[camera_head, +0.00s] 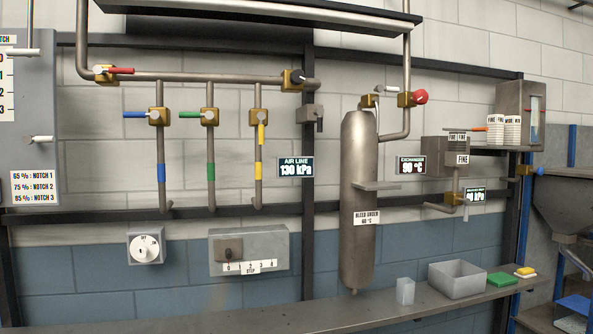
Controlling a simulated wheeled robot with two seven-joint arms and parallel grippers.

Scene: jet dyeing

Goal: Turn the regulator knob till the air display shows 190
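The air line display (296,168) hangs on the wall rail in the middle and reads 130 kPa. Above it, a dark round knob (298,77) sits on a brass body at the right end of the horizontal pipe; it looks like the regulator knob, though no label shows on it. Neither of my grippers is in view, and nothing touches the knob or the display.
Red (121,70), blue (138,115) and green (190,115) valve levers are left of the knob. A grey vessel (357,200) and a red knob (420,97) stand right. A shelf (300,317) with a bin (457,279) runs below.

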